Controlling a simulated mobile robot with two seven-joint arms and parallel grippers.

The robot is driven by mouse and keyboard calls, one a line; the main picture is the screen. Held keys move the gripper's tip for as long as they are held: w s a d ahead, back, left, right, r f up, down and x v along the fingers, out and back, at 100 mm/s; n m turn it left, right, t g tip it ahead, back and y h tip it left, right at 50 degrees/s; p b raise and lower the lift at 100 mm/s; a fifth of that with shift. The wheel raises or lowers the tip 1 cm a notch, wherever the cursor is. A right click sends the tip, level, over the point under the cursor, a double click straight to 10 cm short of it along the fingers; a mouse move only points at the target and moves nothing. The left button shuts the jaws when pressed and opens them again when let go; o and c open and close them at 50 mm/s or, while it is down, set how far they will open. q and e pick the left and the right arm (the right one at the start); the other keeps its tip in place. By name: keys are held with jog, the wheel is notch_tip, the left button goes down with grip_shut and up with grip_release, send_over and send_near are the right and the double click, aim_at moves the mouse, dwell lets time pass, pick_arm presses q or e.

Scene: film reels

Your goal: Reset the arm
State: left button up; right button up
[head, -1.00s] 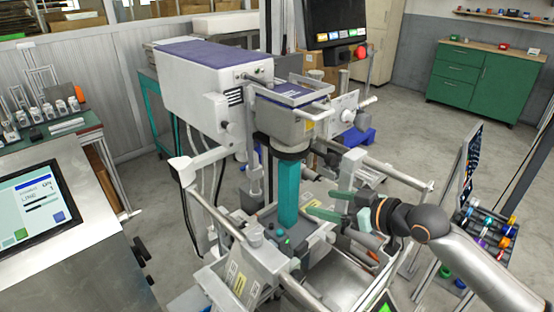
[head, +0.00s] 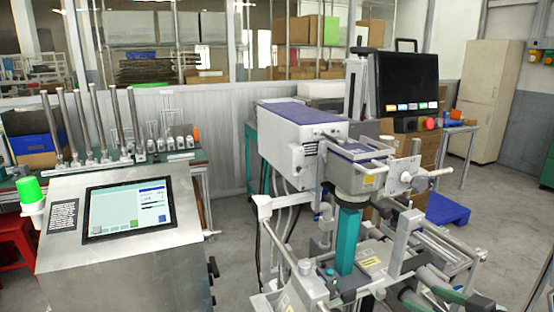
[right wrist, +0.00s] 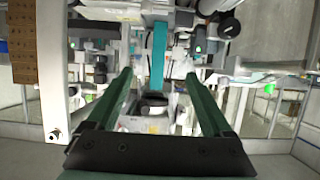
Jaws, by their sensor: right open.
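My right gripper (head: 412,282) is at the lower right of the head view, partly cut off by the bottom edge. Its two green fingers are apart with nothing between them. In the right wrist view the open fingers (right wrist: 158,76) point toward a machine with a teal column. The gripper is to the right of the teal column (head: 347,240) in the head view, apart from it. My left gripper is not in view.
The white and purple machine (head: 300,140) stands close to the right gripper, with rails and handles around it. A black monitor (head: 408,82) is above it. A steel console with a screen (head: 128,210) stands at left. Grey floor (head: 500,220) is open at right.

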jog(key=s+a+f+m+g+h, duration=0.1)
jog(key=s+a+f, duration=0.15)
jog(key=f, duration=0.65)
jog(key=s+a+f+m+h, duration=0.1)
jog(key=s+f, duration=0.3)
jog(key=f, duration=0.4)
jog(key=s+a+f+g, duration=0.1)
jog(key=s+a+f, duration=0.3)
jog(key=s+f, duration=0.2)
jog(key=s+a+f+g+h, duration=0.1)
jog(key=s+a+f, duration=0.4)
jog(key=s+f, duration=0.2)
jog(key=shift+s+a+f+m, duration=0.15)
jog(key=shift+s+f+m, duration=0.15)
jog(key=shift+s, duration=0.4)
